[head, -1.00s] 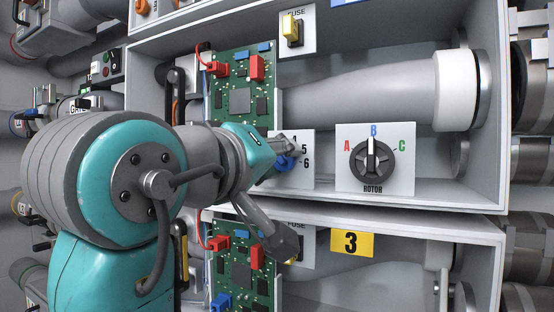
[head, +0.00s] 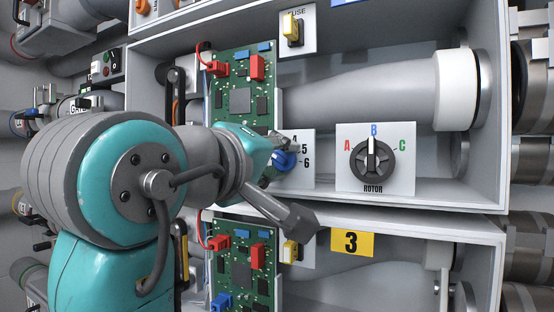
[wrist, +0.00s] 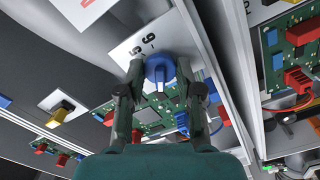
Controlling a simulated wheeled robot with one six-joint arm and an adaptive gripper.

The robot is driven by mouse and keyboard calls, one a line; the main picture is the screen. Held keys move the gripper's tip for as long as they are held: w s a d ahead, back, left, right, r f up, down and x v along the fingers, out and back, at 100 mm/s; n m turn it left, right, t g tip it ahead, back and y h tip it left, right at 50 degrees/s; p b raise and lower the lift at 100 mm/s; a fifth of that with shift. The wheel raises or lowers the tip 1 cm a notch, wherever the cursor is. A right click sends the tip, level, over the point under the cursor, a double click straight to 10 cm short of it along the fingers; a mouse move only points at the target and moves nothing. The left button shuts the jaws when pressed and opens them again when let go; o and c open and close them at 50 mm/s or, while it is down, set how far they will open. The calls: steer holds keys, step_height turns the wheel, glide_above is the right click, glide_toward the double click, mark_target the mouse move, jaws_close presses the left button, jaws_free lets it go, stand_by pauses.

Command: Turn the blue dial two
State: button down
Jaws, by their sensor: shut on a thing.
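The blue dial (head: 284,160) is on a white numbered plate (head: 306,174) inside the upper grey cabinet; 4, 5 and 6 show at its right, and the other numbers are hidden by my arm. In the wrist view the blue dial (wrist: 159,70) sits between the two dark fingers of my gripper (wrist: 160,78). The fingers are shut on it from both sides. I cannot tell exactly which number the dial points to.
A black rotor dial (head: 373,159) marked A, B, C sits to the right, pointing at B. A green circuit board (head: 240,90) with red and blue plugs is above left. A yellow fuse switch (head: 292,28) is higher up.

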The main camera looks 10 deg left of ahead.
steer(key=c, duration=0.8)
jaws_free()
steer(key=shift+o, duration=0.2)
steer(key=shift+s+a, duration=0.1)
steer(key=v, duration=1.1)
steer(key=shift+s, duration=0.4)
steer(key=shift+a, duration=0.15)
